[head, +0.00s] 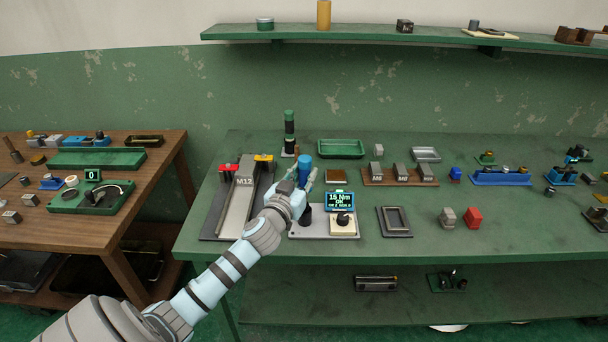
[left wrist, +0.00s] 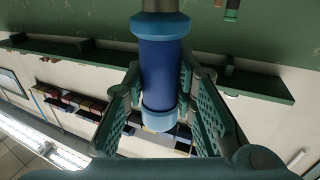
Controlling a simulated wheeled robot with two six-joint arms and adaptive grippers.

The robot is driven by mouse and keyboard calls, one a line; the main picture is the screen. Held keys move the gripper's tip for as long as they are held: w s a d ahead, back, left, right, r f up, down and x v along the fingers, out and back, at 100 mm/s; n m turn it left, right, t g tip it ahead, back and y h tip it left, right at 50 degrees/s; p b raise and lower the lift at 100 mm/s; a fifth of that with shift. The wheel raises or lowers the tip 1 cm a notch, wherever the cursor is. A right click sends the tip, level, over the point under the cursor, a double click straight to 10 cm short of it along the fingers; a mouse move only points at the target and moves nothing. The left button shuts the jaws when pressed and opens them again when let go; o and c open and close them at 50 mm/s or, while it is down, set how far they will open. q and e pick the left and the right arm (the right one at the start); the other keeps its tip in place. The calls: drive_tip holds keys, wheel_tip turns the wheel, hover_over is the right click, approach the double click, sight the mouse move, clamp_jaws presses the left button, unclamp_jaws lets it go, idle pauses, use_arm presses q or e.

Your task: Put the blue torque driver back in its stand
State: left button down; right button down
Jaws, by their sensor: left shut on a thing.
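The blue torque driver (head: 305,166) is upright between the fingers of my left gripper (head: 302,187), which is shut on it. In the left wrist view the driver (left wrist: 165,75) shows as a dark blue cylinder with lighter blue bands, between the two green fingers (left wrist: 167,115). Below the gripper is a grey base plate (head: 308,235) with a dark upright part, a small screen (head: 340,200) reading 15 Nm OK, and a black knob. My gripper hides the driver's lower end, so I cannot tell whether it is seated. My right gripper is not in view.
An M12 chute (head: 238,200) stands close left of my gripper. A green-and-black driver (head: 289,125) stands upright behind it. A green tray (head: 340,148) and a row of grey blocks (head: 400,173) are farther back.

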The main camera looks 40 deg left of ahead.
use_arm(q)
drive_tip(key=shift+f+b, duration=2.1)
drive_tip(key=shift+f, duration=0.15)
drive_tip(key=c, duration=1.2)
unclamp_jaws()
drive_tip(key=shift+r, duration=0.1)
drive_tip(key=shift+c, duration=0.2)
drive_tip(key=v, duration=1.2)
